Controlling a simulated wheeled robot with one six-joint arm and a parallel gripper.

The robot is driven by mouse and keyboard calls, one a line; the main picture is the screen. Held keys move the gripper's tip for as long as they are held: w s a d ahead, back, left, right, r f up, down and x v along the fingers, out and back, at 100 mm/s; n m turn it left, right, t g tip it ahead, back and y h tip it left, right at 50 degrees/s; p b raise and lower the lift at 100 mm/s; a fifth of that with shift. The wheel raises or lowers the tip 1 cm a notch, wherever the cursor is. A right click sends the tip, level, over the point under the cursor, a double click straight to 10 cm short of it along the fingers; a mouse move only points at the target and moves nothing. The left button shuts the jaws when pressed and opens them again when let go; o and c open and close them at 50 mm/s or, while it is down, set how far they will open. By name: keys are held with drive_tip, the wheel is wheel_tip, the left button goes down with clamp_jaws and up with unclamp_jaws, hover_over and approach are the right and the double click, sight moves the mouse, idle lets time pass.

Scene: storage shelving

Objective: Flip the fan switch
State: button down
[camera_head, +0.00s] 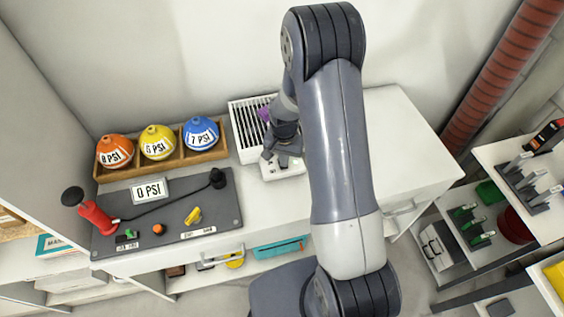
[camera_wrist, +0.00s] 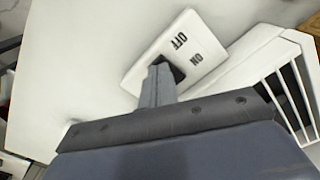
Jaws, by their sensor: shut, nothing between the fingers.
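A white switch plate (camera_head: 285,172) lies on the white counter in front of a white slatted fan box (camera_head: 246,133). My gripper (camera_head: 281,160) is shut and empty over the plate. In the wrist view my gripper (camera_wrist: 157,74) has its fingertips at or just above the dark rocker. I cannot tell whether they touch, and they hide part of the rocker.
A wooden rack (camera_head: 178,160) with orange, yellow and blue PSI balls stands left of the fan box. A dark panel (camera_head: 168,215) with a red pump and a gauge lies in front of it. The counter's right part (camera_head: 410,150) is clear.

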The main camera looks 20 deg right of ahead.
drive_tip(key=shift+f, duration=0.3)
drive_tip(key=shift+r+p, duration=1.9)
drive_tip(key=shift+r, duration=1.7)
drive_tip(key=shift+f, duration=0.1)
